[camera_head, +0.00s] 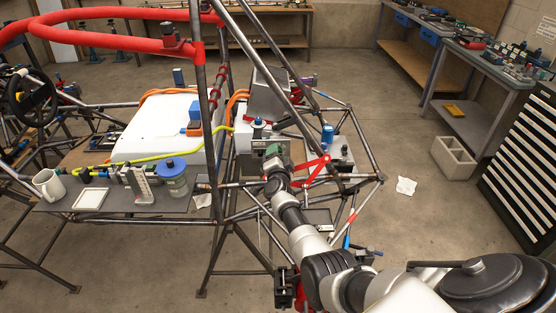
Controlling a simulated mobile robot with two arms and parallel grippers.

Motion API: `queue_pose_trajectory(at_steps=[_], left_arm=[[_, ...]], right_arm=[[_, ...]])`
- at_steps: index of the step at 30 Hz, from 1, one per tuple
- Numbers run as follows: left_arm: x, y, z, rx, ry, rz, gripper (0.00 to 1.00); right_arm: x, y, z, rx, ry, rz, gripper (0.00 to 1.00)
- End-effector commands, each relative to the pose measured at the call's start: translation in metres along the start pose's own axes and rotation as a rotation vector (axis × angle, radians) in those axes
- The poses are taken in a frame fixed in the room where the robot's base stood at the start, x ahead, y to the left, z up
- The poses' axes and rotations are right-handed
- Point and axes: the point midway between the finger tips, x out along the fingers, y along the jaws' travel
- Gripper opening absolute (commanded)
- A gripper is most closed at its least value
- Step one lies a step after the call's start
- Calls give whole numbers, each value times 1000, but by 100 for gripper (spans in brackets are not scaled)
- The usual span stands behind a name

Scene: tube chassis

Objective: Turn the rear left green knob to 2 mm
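A small dull-green part (285,151) shows on the tube chassis near the middle of the view, and it may be the green knob. My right arm comes in from the lower right. Its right gripper (273,168) is at or just in front of the green part, and I cannot tell whether they touch. The fingers are too small and too covered by the wrist to show whether they are open or shut. Any scale or mark on the knob is too small to read. My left gripper is not in view.
Dark chassis tubes (207,110) and red linkage bars (313,172) surround the gripper. A blue-topped part (328,133) stands to its right. A grey shelf (125,200) at left holds a mug (48,185) and a blue-lidded jar (172,180). Floor at right is mostly free.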

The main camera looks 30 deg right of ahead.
Motion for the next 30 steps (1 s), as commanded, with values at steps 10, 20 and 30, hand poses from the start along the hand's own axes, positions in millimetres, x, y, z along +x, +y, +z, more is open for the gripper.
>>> queue_pose_trajectory(at_steps=[10,20,30], left_arm=[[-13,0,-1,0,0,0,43],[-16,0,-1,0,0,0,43],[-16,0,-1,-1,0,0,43]], right_arm=[[-40,-1,1,2,-2,1,57],[-92,1,1,1,-2,2,57],[-108,1,0,-1,-1,2,57]])
